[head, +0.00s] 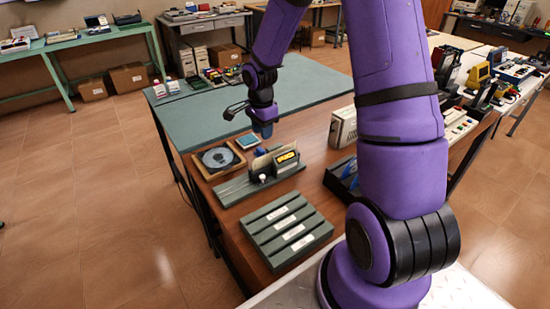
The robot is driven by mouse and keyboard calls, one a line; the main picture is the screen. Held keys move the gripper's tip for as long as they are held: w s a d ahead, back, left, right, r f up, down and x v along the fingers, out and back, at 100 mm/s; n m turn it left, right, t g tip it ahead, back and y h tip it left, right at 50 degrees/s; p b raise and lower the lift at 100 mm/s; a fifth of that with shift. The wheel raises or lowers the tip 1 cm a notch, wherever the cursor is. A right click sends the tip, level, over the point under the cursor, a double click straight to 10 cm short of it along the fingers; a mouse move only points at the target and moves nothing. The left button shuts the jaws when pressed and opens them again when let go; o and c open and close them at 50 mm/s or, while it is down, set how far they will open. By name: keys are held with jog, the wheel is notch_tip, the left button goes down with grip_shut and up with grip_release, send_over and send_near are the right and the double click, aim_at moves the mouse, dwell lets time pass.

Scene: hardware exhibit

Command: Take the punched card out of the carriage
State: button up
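A dark green carriage (232,192) with a long base stands on the brown table, left of my arm. The card's lower part is hidden in the carriage. My gripper (264,132) points down above and behind the carriage, apart from the card. Its fingers are too small to tell whether they are open or shut.
A wooden tray (204,171) with a dark disc lies behind the carriage. A grey-green slotted rack (287,230) with white labels lies in front. A beige box (343,127) and a dark open bin (342,181) stand to the right. The green mat (310,93) behind is mostly clear.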

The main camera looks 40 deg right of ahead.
aim_at(263, 161)
jog(key=shift+m, duration=0.5)
jog(key=shift+w+d+f, duration=0.1)
jog(key=shift+w+f, duration=0.1)
jog(key=shift+f, duration=2.1)
jog(key=shift+w+f, duration=0.25)
jog(key=shift+f, duration=2.05)
jog(key=shift+w+d+f, duration=0.1)
jog(key=shift+w+f, duration=0.1)
jog(key=shift+f, duration=2.1)
grip_shut()
